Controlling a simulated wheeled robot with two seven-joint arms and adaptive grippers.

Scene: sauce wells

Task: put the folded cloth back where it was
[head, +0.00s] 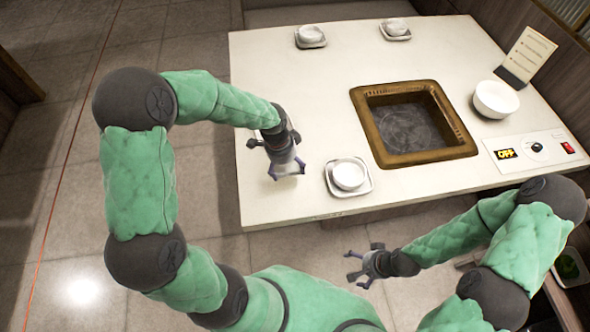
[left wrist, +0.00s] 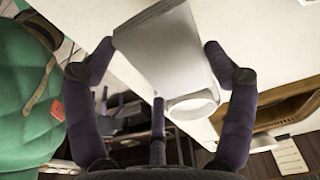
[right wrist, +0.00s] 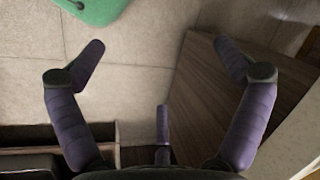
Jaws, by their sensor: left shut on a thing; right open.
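My left gripper (head: 284,170) is low over the left front part of the white table (head: 300,95). It is shut on the folded cloth (head: 291,167), of which only a pale piece shows under the fingers. In the left wrist view the cloth (left wrist: 163,48) is a flat grey-white rectangle between the two fingertips. I cannot tell whether it touches the table top. My right gripper (head: 360,266) is open and empty in front of the table's front edge; the right wrist view shows only floor and wood panel between its fingers.
A white bowl on a square saucer (head: 333,188) stands just right of my left gripper. Two more saucers with bowls stand at the back. A brown-framed well (head: 440,157), a larger white bowl (head: 495,99), a card stand (head: 527,55) and a control panel (head: 536,149) are further right.

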